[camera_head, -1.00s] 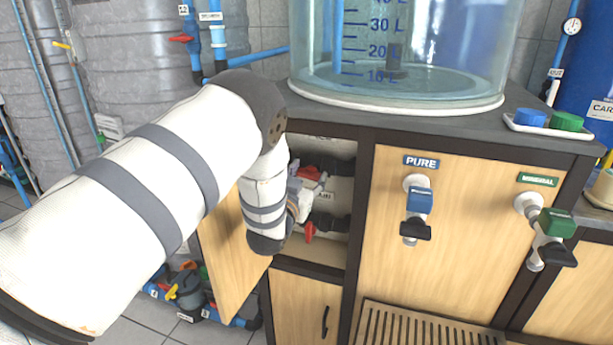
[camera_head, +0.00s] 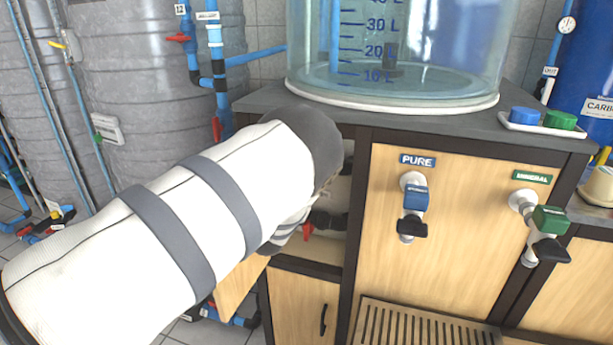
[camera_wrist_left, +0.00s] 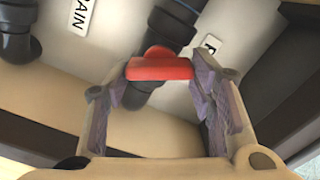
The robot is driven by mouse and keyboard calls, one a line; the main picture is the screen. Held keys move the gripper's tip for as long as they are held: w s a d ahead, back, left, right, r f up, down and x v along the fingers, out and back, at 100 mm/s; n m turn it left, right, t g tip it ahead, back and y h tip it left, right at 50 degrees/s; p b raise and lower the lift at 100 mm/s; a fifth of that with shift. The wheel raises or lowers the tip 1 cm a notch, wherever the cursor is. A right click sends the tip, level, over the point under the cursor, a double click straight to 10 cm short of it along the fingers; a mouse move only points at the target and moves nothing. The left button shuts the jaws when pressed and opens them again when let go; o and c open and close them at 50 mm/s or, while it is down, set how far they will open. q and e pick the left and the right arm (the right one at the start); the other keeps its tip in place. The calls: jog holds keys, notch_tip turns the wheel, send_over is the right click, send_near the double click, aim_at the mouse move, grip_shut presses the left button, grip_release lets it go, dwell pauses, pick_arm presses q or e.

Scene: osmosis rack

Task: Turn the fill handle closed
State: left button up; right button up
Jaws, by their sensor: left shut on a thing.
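The red fill handle (camera_wrist_left: 160,68) sits on a black valve fitting in the left wrist view, beside a label (camera_wrist_left: 208,46) whose visible letter looks like F. My left gripper (camera_wrist_left: 158,80) is shut on this handle, with one purple-grey finger pad at each end of it. My right gripper is in neither view.
A wooden cabinet door (camera_head: 236,290) hangs open below my arm. A clear tank (camera_head: 400,50) stands on the grey counter (camera_head: 265,97). Blue PURE (camera_head: 416,200) and green MINERAL (camera_head: 551,220) taps stick out of the right panel. A label ending in RAIN (camera_wrist_left: 82,15) is inside the compartment.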

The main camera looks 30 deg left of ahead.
pick_arm(q)
jog(key=shift+f+m+b, duration=0.15)
jog(key=shift+m, duration=1.15)
jog(key=shift+f+m+b, duration=0.1)
jog(key=shift+m+b, duration=0.05)
jog(key=shift+m, duration=1.15)
jog(key=o, duration=1.2)
jog(key=shift+c, duration=0.2)
jog(key=shift+r, duration=0.1)
jog(key=shift+s, duration=0.1)
jog(key=v, duration=1.2)
